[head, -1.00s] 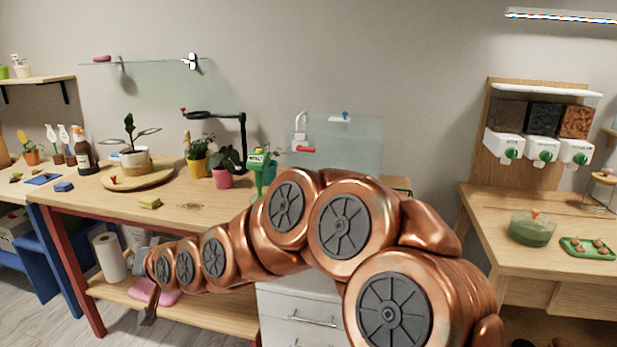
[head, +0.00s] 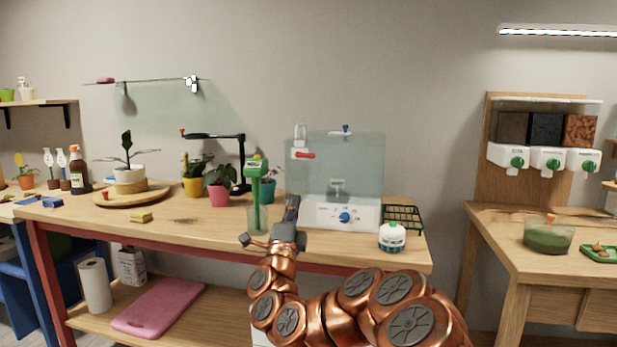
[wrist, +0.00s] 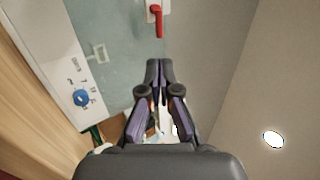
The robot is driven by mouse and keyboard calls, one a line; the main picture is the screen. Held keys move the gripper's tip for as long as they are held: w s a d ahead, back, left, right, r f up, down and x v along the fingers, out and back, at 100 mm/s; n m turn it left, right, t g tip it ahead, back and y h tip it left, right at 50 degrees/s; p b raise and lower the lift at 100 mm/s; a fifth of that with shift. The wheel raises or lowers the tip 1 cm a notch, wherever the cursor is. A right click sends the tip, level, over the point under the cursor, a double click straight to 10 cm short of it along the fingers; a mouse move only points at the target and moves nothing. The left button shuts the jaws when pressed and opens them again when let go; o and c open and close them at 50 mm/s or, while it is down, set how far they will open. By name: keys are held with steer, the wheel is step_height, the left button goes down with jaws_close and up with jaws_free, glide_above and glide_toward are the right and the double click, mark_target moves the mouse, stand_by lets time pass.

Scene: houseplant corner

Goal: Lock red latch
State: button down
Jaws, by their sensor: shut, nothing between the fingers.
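The red latch (head: 305,155) is a small red lever on a white mount at the upper left of a clear-walled cabinet (head: 355,165). In the wrist view the red latch (wrist: 157,20) hangs from its white mount at the top, ahead of my fingertips and apart from them. My gripper (head: 292,205) is in front of the cabinet's left side, below the latch. In the wrist view my gripper (wrist: 159,66) has its fingertips together with nothing between them.
The cabinet's white base has a blue knob (head: 344,217). A green meter (head: 257,180) in a glass stands left of my gripper. A white and green pot (head: 392,237) and a dark wire rack (head: 403,217) are at right. A blue clip (head: 346,129) sits on the cabinet top.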

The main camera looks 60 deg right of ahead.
steer(key=shift+s+d+m+g+h, duration=0.25)
steer(key=shift+s+m+g+h, duration=0.05)
steer(key=shift+s+m+g, duration=0.15)
steer(key=p, duration=1.1)
glide_toward(311, 157)
steer(key=x, duration=0.4)
steer(key=shift+r, duration=0.25)
steer(key=shift+f+t+p+x, duration=0.2)
steer(key=shift+t+p+x, duration=0.05)
steer(key=shift+p+x, duration=1.1)
steer(key=shift+w+d, duration=0.1)
steer(key=shift+d, duration=0.1)
